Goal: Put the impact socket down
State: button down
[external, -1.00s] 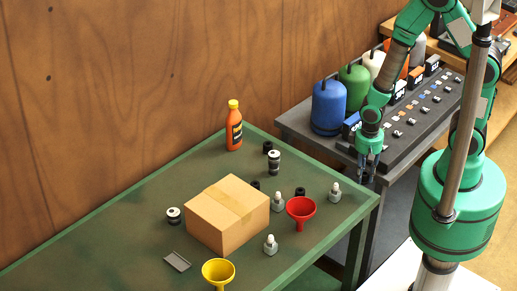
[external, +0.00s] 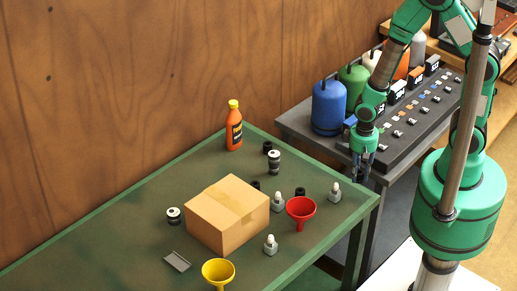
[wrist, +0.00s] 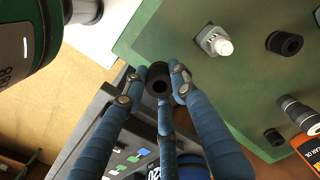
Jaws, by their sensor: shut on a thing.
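My gripper (wrist: 156,76) is shut on a black impact socket (wrist: 159,84), which shows between the fingertips in the wrist view with its round opening facing the camera. In the external view my gripper (external: 361,178) hangs near the right corner of the green table (external: 110,210), beside the grey bench. The held socket is too small to make out clearly there. In the wrist view the socket appears at the table's edge. I cannot tell its exact height.
The grey bench (external: 300,128) carries coloured cylinders. Bare tabletop lies near the right corner.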

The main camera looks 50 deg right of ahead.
jog(key=w+a+r+n+p, duration=0.1)
jog(key=w+a+r+p, duration=0.3)
jog(key=a, duration=0.7)
jog(key=w+a+r+p, duration=0.4)
jog(key=a, duration=0.8)
jog(key=w+a+r+n+p, duration=0.1)
jog(key=w+a+r+p, duration=0.3)
jog(key=a, duration=0.8)
jog(key=shift+w+r+n+p, duration=0.2)
jog(key=shift+r+n+p, duration=0.1)
jog(key=shift+p, duration=0.15)
jog(key=shift+w, duration=0.15)
jog(key=p, duration=0.2)
send_over(217, 201)
jog(key=shift+d+f, duration=0.1)
jog(key=shift+f, duration=0.7)
jog(key=shift+f, duration=1.75)
jog(key=shift+f, duration=0.1)
